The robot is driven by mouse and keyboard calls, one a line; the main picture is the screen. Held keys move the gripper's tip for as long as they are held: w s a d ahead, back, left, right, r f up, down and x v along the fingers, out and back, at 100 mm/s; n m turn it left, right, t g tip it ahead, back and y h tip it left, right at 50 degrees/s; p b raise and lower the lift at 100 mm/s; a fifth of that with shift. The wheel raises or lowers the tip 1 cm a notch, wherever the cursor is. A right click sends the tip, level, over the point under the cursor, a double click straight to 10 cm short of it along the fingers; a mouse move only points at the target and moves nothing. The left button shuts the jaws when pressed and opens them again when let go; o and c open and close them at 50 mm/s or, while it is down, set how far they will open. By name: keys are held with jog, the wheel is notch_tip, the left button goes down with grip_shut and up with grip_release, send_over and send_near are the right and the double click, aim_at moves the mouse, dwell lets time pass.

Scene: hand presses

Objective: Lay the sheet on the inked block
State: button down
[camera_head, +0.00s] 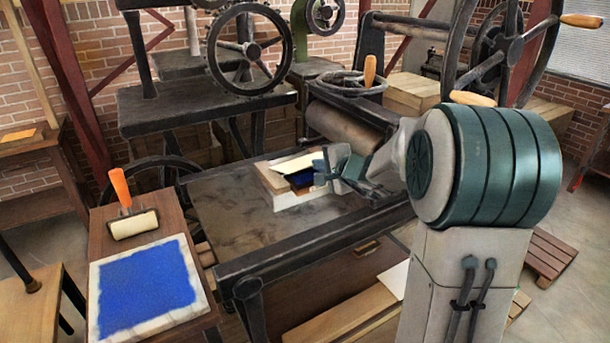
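The inked block (301,179) sits in a pale frame on the dark bed of the press. Its deep blue face shows only in part. A cream sheet (295,164) covers the far side of the block's area, its right end close to my gripper. I cannot tell whether the sheet touches the block or is held just above it. My gripper (321,172) is at the right edge of the block, low over the press bed. Its fingertips are small and partly merged with the sheet and block, so their grip is unclear.
The press bed (222,212) is bare left of the block. A roller (343,126) stands behind it. At left, a wooden stand holds a blue-inked slab (146,286) and an orange-handled brayer (133,221). A white sheet (394,280) lies low beside my arm.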

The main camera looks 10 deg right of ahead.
jog(key=c, duration=2.1)
grip_release()
jog(key=shift+o, duration=1.3)
jog(key=v, duration=0.8)
jog(key=shift+s, duration=0.1)
